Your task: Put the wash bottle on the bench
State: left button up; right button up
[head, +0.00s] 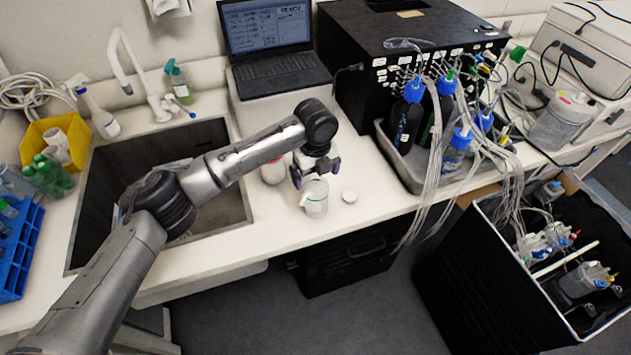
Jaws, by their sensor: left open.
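My left gripper (316,175) is open above the front part of the bench, beside the sink. A translucent whitish container (316,203) stands upright on the white bench (385,190) just below its fingers; its top is close to the fingers, and I cannot tell whether they touch. A small whitish bottle with a reddish part (272,172) stands on the bench to the left of the gripper, partly hidden by my arm. I cannot tell for sure which of the two is the wash bottle. My right gripper is not in view.
A grey tray (420,180) of tubed bottles stands right.

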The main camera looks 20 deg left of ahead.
pick_arm(q)
notch_tip(320, 180, up, 9)
jog(key=b, duration=0.1)
dwell(0.3)
